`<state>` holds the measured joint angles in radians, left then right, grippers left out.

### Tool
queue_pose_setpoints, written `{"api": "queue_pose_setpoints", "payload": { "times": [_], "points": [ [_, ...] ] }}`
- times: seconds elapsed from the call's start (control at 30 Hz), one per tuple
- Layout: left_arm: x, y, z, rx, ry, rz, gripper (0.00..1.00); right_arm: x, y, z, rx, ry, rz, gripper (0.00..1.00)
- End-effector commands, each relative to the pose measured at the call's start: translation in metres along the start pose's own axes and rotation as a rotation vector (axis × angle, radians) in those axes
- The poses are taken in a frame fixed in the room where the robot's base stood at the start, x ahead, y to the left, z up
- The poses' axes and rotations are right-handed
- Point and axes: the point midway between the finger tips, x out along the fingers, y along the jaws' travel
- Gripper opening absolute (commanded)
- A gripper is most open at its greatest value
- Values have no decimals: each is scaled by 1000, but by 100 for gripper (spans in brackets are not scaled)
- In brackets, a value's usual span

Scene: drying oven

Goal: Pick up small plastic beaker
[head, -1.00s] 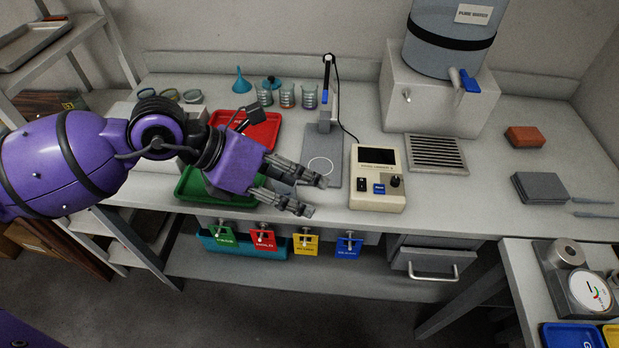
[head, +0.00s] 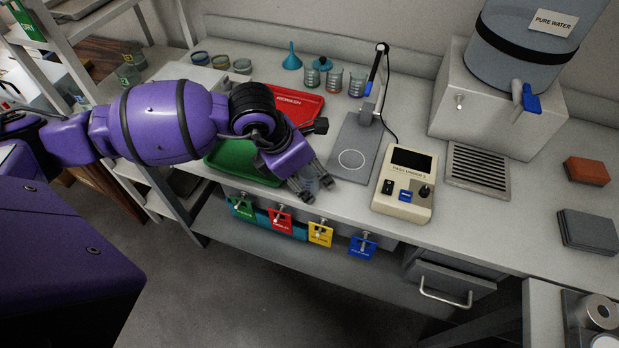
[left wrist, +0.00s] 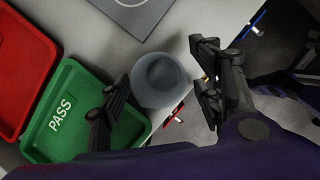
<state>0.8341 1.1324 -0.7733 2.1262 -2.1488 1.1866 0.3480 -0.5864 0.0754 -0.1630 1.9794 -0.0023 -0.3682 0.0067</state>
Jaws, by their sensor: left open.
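The small plastic beaker (left wrist: 158,80) is a translucent grey cup, seen from above in the left wrist view. It stands on the bench by the front edge, beside the green tray's corner. My left gripper (left wrist: 163,74) is open, with one finger on each side of the beaker and gaps visible between fingers and cup. In the head view, the left gripper (head: 318,190) points down near the bench's front edge, right of the green tray (head: 232,160). The beaker is faint and mostly hidden there. My right gripper is not in view.
A red tray (head: 290,103) lies behind the green one. A stirrer stand (head: 352,155) and a beige control box (head: 404,185) stand to the right. Glass beakers (head: 334,80) stand at the back. Coloured tags (head: 320,233) hang below the bench edge.

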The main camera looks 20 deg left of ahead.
Motion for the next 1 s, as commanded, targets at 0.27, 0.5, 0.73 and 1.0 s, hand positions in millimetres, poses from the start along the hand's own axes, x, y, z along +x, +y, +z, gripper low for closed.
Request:
{"api": "queue_pose_setpoints", "payload": {
  "times": [0.27,0.5,0.73,1.0],
  "points": [
    [17,0,0,1,0,-1,60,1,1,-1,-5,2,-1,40],
    [16,0,0,0,0,-1,44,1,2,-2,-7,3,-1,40],
    [16,0,0,0,0,-1,20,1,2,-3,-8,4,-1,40],
    [15,0,0,0,-1,-1,20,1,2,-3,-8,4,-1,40]
  ]
}}
